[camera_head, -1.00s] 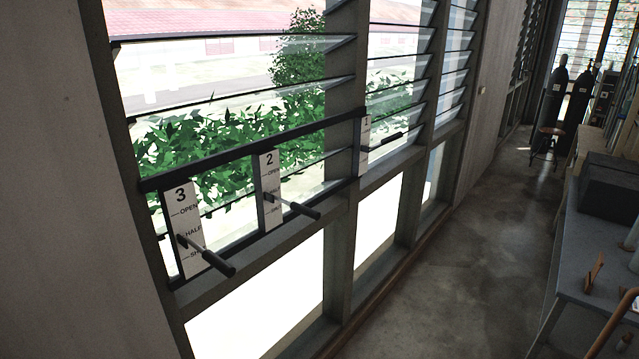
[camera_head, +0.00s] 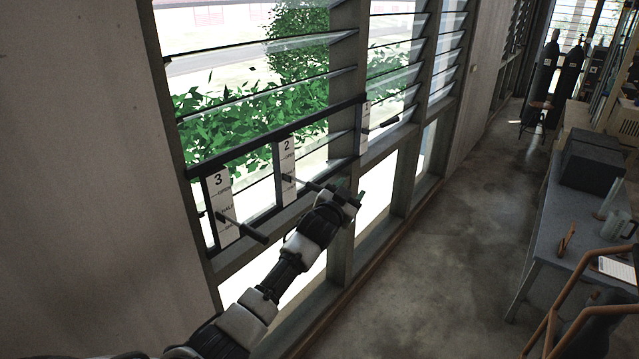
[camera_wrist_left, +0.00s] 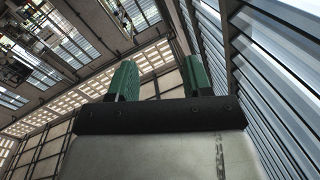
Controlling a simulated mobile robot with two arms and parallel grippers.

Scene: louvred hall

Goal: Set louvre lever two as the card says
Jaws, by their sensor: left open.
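Lever two (camera_head: 303,183) is a dark bar with its handle sticking out from the white plate marked 2 (camera_head: 287,160). It meets the plate near the middle mark; the lower marks are too small to read. My left gripper (camera_head: 347,191) is open at the outer end of this handle. I cannot tell whether it touches the handle. In the left wrist view, its green fingers (camera_wrist_left: 157,82) are apart with nothing seen between them. A white sheet (camera_head: 616,268), perhaps the card, lies on the table at right; its text is unreadable. My right gripper is not in view.
Lever three (camera_head: 242,229) sticks out nearer me, and lever one (camera_head: 382,125) farther along the same rail. A grey table (camera_head: 535,240) stands at right with a dark box (camera_head: 592,160). The concrete floor (camera_head: 430,240) between is clear. Gas cylinders (camera_head: 545,70) stand at the back.

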